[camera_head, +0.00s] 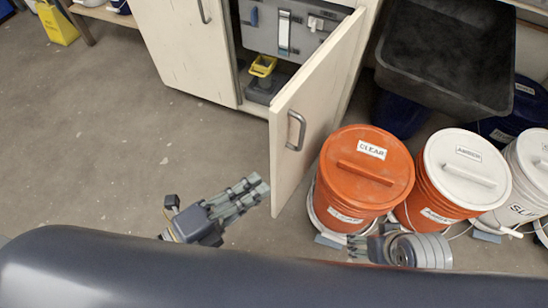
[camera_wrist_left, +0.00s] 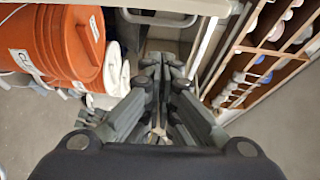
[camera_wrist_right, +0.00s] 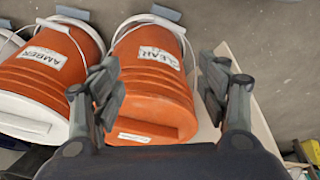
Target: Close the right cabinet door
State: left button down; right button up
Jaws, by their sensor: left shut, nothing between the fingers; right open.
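My right gripper (camera_head: 356,248) is open and empty on the other side of the door, near the front of the orange bucket. In the right wrist view its fingers (camera_wrist_right: 160,88) are spread before that bucket.
The orange bucket labelled CLEAR (camera_head: 349,190) stands close right of the door. Another orange bucket with a white lid (camera_head: 468,168) and a white bucket (camera_head: 530,165) follow. A black tub (camera_head: 450,55) is behind them. The left cabinet door (camera_head: 180,45) is closed.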

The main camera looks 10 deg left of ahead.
jog(key=p+x, duration=0.4)
jog(key=x, duration=0.1)
pick_arm(q)
jog(key=b, duration=0.1)
send_over(277, 152)
jog(key=s, duration=0.3)
jog(key=shift+s+d+r, duration=0.2)
jog(key=shift+d+r, duration=0.05)
jog(key=shift+r, duration=0.15)
pick_arm(e)
jog(key=shift+w+v, duration=0.15)
jog(key=shift+v, duration=1.2)
jog(key=shift+w+v, duration=0.15)
jog(key=shift+v, duration=1.15)
jog(key=shift+r, duration=0.1)
pick_arm(q)
jog(key=shift+a+m+h+b, duration=0.1)
jog(key=shift+m+h+b, duration=0.2)
jog(key=shift+b, duration=0.05)
pick_arm(e)
jog(key=shift+s, duration=0.1)
